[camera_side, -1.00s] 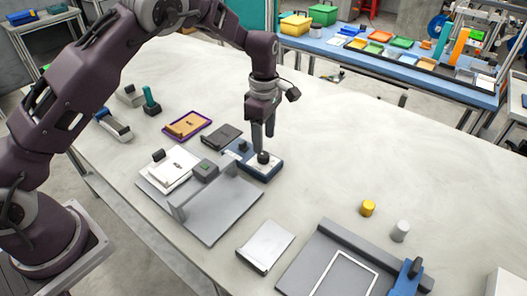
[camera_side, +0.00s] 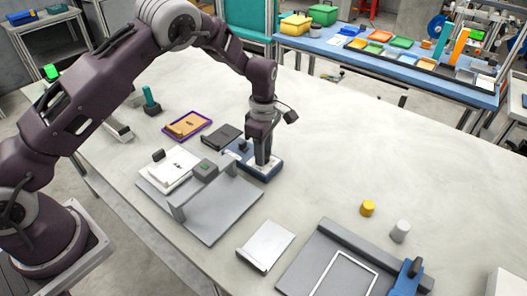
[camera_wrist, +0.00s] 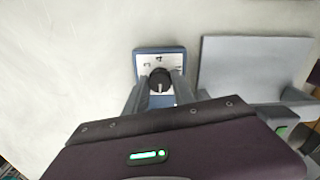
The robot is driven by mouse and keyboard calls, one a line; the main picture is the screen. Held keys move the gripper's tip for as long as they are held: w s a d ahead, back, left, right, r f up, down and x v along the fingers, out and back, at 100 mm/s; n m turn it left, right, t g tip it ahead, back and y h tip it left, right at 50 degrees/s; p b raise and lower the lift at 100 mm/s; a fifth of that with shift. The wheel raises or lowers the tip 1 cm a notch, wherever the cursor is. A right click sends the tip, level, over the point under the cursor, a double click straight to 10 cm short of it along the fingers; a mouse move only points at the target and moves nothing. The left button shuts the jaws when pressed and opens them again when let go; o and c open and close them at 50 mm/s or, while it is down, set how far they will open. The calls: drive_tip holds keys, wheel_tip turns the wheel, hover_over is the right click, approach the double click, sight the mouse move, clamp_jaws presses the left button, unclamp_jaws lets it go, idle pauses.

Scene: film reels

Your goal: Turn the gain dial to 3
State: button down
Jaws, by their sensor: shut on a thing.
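The gain dial is a black round knob (camera_wrist: 160,80) with a light pointer line, on a blue box with a pale top face (camera_wrist: 148,59). In the side view the blue box (camera_side: 268,173) sits on the table, and the knob is hidden behind my fingers. My gripper (camera_side: 262,162) points down over the box. In the wrist view my gripper (camera_wrist: 158,88) has one finger on each side of the knob and is shut on it. The pointer line lies toward the lower side of the knob in the wrist view. The scale marks are too small to read.
A grey plate with a raised bridge (camera_side: 215,215) stands close in front of the box. A dark flat box (camera_side: 222,134) and a purple-rimmed tray (camera_side: 188,126) lie to the left. Yellow (camera_side: 368,207) and grey (camera_side: 400,231) cylinders stand to the right. The table behind is clear.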

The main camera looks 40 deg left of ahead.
drive_tip(key=shift+m, duration=0.3)
drive_tip(key=m, duration=0.6)
drive_tip(key=shift+m, duration=0.3)
drive_tip(key=m, duration=0.3)
drive_tip(key=shift+m, duration=0.4)
drive_tip(key=m, duration=0.9)
drive_tip(key=shift+m, duration=0.4)
drive_tip(key=m, duration=0.5)
drive_tip(key=shift+m, duration=0.4)
